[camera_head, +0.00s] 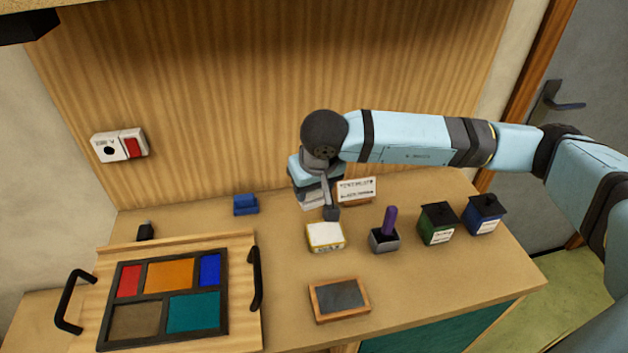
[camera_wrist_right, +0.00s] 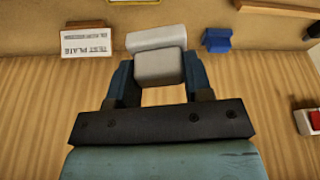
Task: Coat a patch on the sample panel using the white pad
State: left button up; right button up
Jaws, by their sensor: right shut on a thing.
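My right gripper (camera_head: 331,213) points down at the middle of the table. In the right wrist view my right gripper (camera_wrist_right: 158,80) is shut on a pale grey-white block, which looks like the white pad (camera_wrist_right: 160,66). A whiter slab (camera_wrist_right: 155,36) shows just beyond it. A small wood-framed dark plate (camera_head: 340,297), perhaps the sample panel, lies nearer the front edge. My left gripper is not in view.
A leaded panel (camera_head: 112,333) with coloured panes lies at left between black handles. Right of the gripper stand a purple-handled tool (camera_head: 390,220) in a grey holder, a green tin (camera_head: 437,224) and a blue tin (camera_head: 484,215). A blue block (camera_head: 245,204) and a card (camera_head: 356,188) are behind.

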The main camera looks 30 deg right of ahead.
aim_at(323, 195)
jog(key=shift+s+f, duration=0.1)
jog(key=shift+f, duration=0.3)
jog(key=shift+s+d+f+m, duration=0.25)
jog(key=shift+d+f+m, duration=0.1)
jog(key=shift+d+f, duration=0.15)
jog(key=shift+s+d+f+m, duration=0.2)
jog(key=shift+d+f+m, duration=0.15)
jog(key=shift+d+f, duration=0.1)
jog(key=shift+m+h, duration=0.3)
jog(key=shift+m, duration=0.2)
jog(key=shift+s+d+f+b, duration=0.15)
jog(key=shift+f+b, duration=0.2)
jog(key=shift+f, duration=0.75)
jog(key=shift+w+d+f+b, duration=0.1)
jog(key=shift+d+f+b, duration=0.2)
jog(key=shift+f, duration=0.85)
jog(key=shift+s+d+f+b, duration=0.1)
jog(key=shift+f+b, duration=0.3)
jog(key=shift+f, duration=0.95)
pick_arm(q)
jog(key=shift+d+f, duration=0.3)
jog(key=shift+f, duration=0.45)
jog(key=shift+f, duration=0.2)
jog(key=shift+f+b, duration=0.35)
jog(key=shift+b, duration=0.15)
pick_arm(e)
jog(key=shift+f, duration=0.45)
